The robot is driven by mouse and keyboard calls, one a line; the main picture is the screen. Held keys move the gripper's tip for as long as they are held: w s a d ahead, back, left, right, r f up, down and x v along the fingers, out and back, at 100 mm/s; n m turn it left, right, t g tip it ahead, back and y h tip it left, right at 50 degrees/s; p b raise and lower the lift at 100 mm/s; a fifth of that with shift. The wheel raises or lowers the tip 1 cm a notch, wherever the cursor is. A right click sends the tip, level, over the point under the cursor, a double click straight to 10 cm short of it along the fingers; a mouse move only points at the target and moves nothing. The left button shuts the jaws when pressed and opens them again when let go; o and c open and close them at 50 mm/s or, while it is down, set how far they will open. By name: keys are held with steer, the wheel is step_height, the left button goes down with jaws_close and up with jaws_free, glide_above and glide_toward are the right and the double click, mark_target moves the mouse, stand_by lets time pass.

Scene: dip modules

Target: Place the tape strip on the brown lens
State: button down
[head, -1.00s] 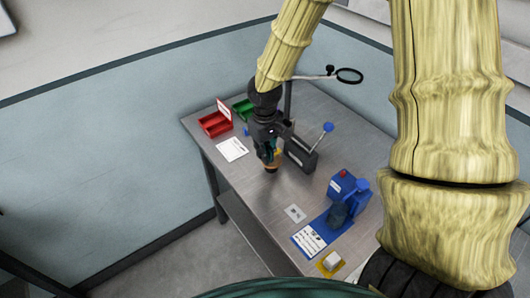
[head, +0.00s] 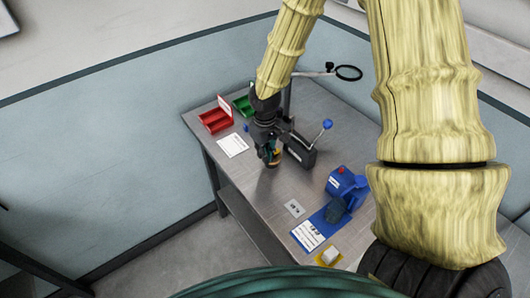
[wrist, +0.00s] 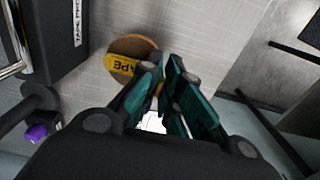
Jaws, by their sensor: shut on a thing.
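A round brown lens (wrist: 133,44) lies on the grey table in the wrist view, just beyond my fingertips. The yellow tape strip (wrist: 118,65), lettered "TAPE", lies across the near side of the lens in that view; I cannot tell whether it touches it. My gripper (wrist: 163,70) is shut on the strip's right end, which is partly hidden by the left finger. In the head view my gripper (head: 270,156) points down low over the table, left of the black press, and mostly hides the lens and strip.
The black press (head: 298,153) with a blue-knobbed lever stands close to my gripper. Red (head: 214,121) and green (head: 243,106) bins and a white card (head: 232,146) lie behind. A blue device (head: 343,184), small plate (head: 294,208) and yellow tray (head: 330,257) are toward the front.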

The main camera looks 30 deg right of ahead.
steer(key=shift+f, duration=0.2)
steer(key=c, duration=1.6)
jaws_free()
steer(key=shift+r, duration=0.1)
steer(key=shift+r+b, duration=1.6)
steer(key=shift+r, duration=4.55)
